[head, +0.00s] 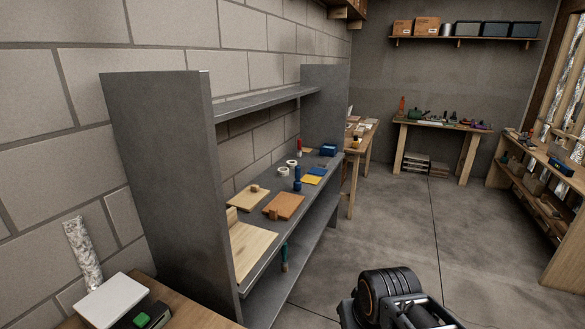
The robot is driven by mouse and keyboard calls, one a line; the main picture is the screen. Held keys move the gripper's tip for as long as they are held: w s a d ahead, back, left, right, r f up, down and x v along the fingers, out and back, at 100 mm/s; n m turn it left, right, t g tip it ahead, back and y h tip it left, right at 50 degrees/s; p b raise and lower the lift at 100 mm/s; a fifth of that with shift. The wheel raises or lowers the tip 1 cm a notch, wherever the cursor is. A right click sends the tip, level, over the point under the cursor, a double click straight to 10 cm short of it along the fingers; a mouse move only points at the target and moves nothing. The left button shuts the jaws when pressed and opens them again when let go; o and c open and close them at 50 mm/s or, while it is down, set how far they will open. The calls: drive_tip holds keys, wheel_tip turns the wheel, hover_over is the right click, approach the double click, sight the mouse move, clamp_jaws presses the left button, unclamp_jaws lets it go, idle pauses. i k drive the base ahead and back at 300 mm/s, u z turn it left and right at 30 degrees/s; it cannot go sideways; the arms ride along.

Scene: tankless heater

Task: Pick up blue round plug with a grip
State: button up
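A small blue round piece (297,183), which looks like the blue round plug, stands upright on the middle board of the grey shelf unit (157,150). It is small in the head view, so its handle or grip cannot be made out clearly. A dark part of my arm shows at the bottom edge, right of centre, well apart from the shelf. My gripper's fingertips do not show.
The shelf's near side panel and upper board (265,103) bound the space. The floor (400,225) to the right is clear.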

sight(297, 184)
drive_tip(key=z, duration=0.2)
drive_tip(key=k, duration=0.85)
drive_tip(key=z, duration=1)
drive_tip(key=i, duration=2.15)
drive_tip(key=u, duration=0.4)
drive_tip(key=i, duration=1.75)
drive_tip(key=u, duration=1.35)
drive_tip(key=i, duration=0.95)
drive_tip(key=u, duration=1.5)
drive_tip(key=i, duration=0.5)
drive_tip(key=u, duration=0.35)
